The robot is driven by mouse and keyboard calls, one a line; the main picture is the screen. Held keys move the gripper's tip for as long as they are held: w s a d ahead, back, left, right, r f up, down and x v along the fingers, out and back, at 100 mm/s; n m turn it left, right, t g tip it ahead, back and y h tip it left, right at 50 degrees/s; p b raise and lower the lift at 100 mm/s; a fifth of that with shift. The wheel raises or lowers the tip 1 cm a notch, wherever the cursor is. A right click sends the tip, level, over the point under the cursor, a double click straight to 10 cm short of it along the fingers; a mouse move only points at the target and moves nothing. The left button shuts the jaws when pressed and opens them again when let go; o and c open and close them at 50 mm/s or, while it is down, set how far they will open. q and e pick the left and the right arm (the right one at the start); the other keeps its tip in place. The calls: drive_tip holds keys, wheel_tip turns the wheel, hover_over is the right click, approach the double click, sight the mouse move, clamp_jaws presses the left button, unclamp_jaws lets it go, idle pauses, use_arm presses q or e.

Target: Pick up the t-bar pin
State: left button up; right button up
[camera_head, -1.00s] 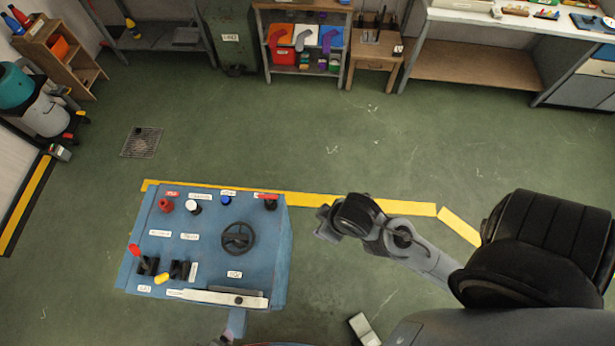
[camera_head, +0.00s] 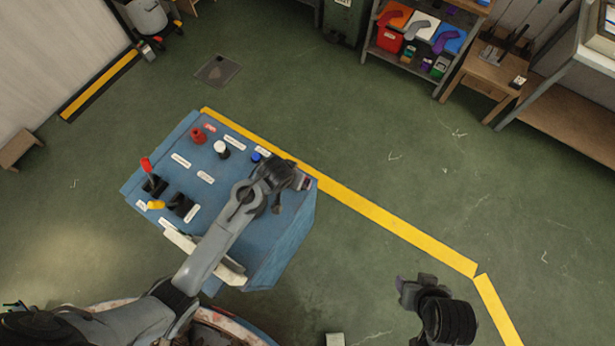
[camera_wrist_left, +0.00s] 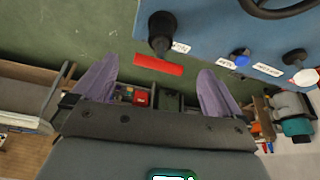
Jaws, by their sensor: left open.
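Nothing is clearly readable as a t-bar pin. In the head view my left gripper hides that corner of the box (camera_head: 285,235). My left gripper (camera_head: 301,181) hangs over the far right corner.
The box also carries a red knob (camera_head: 197,135), a white knob (camera_head: 221,149), a blue knob (camera_head: 256,157) and red and yellow levers. A black handwheel (camera_wrist_left: 285,8) shows in the wrist view. A shelf (camera_head: 420,50) and wooden table (camera_head: 487,65) stand beyond open green floor.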

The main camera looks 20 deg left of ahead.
use_arm(q)
drive_tip(key=x, duration=0.2)
drive_tip(key=w+x, duration=0.1)
drive_tip(key=x, duration=0.2)
drive_tip(key=shift+r+b, duration=0.1)
drive_tip(key=shift+b, duration=0.25)
drive_tip(key=shift+x, duration=2.75)
drive_tip(key=shift+s, duration=0.1)
drive_tip(key=c, duration=0.8)
